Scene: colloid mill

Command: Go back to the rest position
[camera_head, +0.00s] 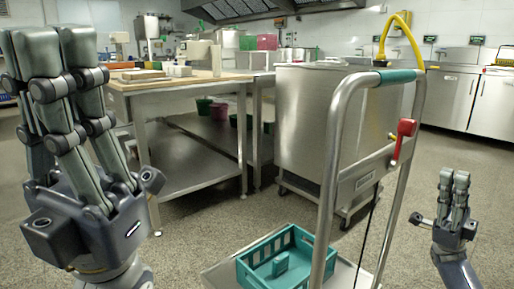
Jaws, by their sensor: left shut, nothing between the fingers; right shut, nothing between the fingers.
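My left gripper (62,45) is large and close at the left of the head view, with its fingers pointing up. Its fingers are together and hold nothing. My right gripper (453,178) is at the lower right, also pointing up, with its fingers together and empty. Both grippers are apart from the things around them.
A metal cart stands between my arms, with a tall handle frame (336,150), a red lever (402,138) and a teal crate (290,252) on its low platform. Behind are a steel bin (318,128) on wheels and a work table (190,84). Speckled floor shows between them.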

